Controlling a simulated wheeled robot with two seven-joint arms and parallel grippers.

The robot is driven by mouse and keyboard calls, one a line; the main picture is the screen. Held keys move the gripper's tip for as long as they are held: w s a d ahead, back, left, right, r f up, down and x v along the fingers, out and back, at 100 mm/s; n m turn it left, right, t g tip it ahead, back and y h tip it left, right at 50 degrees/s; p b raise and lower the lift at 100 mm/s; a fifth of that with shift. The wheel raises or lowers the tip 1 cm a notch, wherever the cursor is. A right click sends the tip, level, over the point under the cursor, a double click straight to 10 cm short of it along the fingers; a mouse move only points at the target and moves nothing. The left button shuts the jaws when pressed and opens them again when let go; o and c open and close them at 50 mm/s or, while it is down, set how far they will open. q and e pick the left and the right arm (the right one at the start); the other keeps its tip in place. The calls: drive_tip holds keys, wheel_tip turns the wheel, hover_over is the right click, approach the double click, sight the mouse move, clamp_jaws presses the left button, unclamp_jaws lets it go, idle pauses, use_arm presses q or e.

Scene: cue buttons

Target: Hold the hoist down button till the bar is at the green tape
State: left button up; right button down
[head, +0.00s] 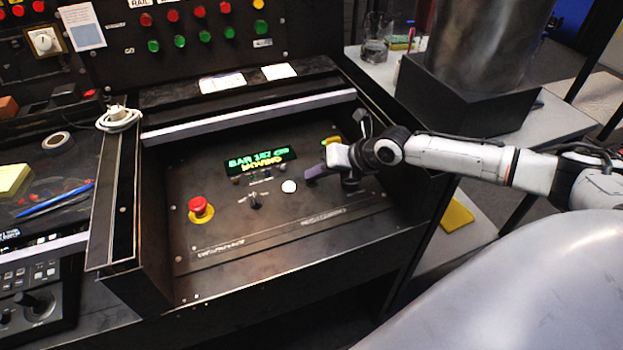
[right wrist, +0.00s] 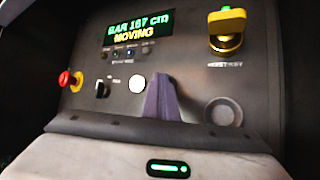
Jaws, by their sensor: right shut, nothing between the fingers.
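The control panel (head: 235,225) has a lit display (head: 258,160) that reads BAR, a value in cm and MOVING; it also shows in the right wrist view (right wrist: 140,28). My right gripper (head: 311,178) is shut, with its purple fingers pointing at the panel just right of a white round button (head: 289,186). In the right wrist view the shut fingers (right wrist: 160,82) stand between the white button (right wrist: 137,84) and a dark round button (right wrist: 223,112). The fingers hide the panel behind them, so contact with a button cannot be seen. Neither the bar nor green tape shows. My left gripper is not in view.
A red emergency knob (head: 200,207) and a black switch (head: 255,200) sit on the panel's left. A yellow key-like handle (right wrist: 228,20) stands out above the dark button. Raised side walls frame the panel. A metal drum (head: 485,45) stands at the right.

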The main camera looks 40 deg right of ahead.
sight(316, 183)
idle(0.6)
drive_tip(key=shift+r+p, duration=0.5)
drive_tip(key=shift+r, duration=0.3)
wheel_tip(316, 183, up, 5)
drive_tip(key=p, duration=0.3)
drive_tip(key=shift+p, duration=0.35)
idle(0.5)
